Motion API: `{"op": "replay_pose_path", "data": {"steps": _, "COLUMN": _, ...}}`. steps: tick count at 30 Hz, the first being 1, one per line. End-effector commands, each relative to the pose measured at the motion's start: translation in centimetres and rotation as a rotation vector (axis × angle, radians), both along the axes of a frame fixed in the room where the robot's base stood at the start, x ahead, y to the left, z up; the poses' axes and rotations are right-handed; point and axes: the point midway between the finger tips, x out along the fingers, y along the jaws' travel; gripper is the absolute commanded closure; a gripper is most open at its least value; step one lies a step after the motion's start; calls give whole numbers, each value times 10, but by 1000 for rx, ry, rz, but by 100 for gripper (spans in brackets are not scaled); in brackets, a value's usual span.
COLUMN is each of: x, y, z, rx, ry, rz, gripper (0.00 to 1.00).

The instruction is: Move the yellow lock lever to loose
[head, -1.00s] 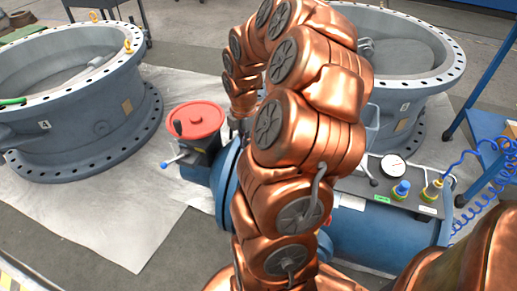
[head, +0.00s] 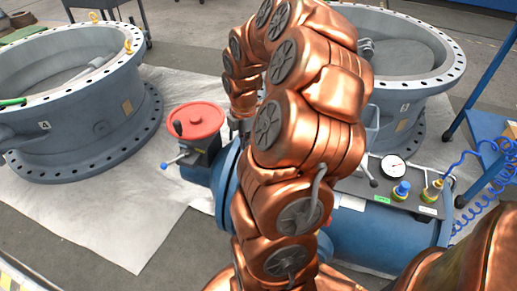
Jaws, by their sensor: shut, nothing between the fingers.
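I cannot make out a yellow lock lever in the head view; my copper arm covers the middle of the blue valve assembly (head: 226,178). My gripper (head: 238,127) shows only as a small dark part below the wrist, beside the arm's large links. It is shut with nothing in it, and its fingertips are mostly hidden. It hangs above the blue assembly, right of the red handwheel (head: 195,121). A small blue-tipped lever (head: 172,161) sticks out below the handwheel.
On the right, a control panel (head: 412,197) carries a gauge (head: 393,167), a blue knob (head: 401,190) and a yellow-collared fitting (head: 432,191) with a coiled blue hose. Large grey valve rings stand at left (head: 75,115) and behind right (head: 408,90). A pale floor sheet (head: 130,220) lies clear at left.

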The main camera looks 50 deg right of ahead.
Motion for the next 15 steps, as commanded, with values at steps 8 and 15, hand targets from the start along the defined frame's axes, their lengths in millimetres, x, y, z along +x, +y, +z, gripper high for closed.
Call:
{"op": "replay_pose_path", "data": {"steps": 8, "x": 0, "y": 0, "z": -3, "rx": 0, "ry": 1, "rz": 0, "gripper": 100}}
{"op": "replay_pose_path", "data": {"steps": 15, "x": -1, "y": 0, "z": -11, "rx": 1, "ry": 3, "rz": 0, "gripper": 100}}
